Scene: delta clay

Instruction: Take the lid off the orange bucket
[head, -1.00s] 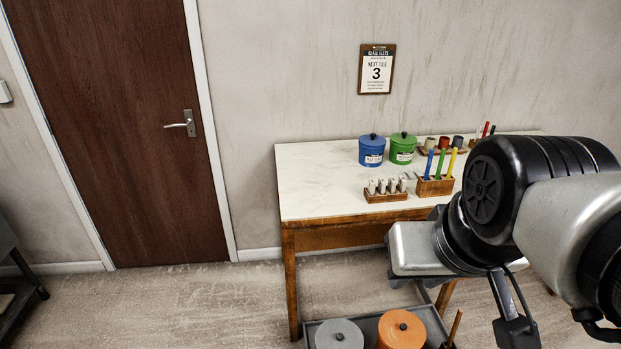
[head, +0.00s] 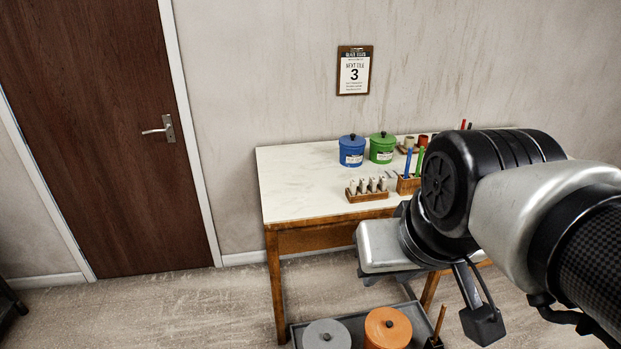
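The orange bucket's lid (head: 388,329) shows at the bottom edge of the head view. It is round and orange with a small dark knob, and it sits on the bucket. The bucket's body is mostly cut off by the picture edge. My gripper (head: 388,262) hangs above and slightly behind the lid in the picture, apart from it. Its silver housing shows, but its fingers are mostly hidden, so I cannot tell their opening.
A grey-lidded bucket (head: 327,335) stands left of the orange one in a low grey tray (head: 298,333). Behind is a white-topped wooden table (head: 300,188) with blue (head: 351,152) and green (head: 382,149) lidded pots and small racks.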

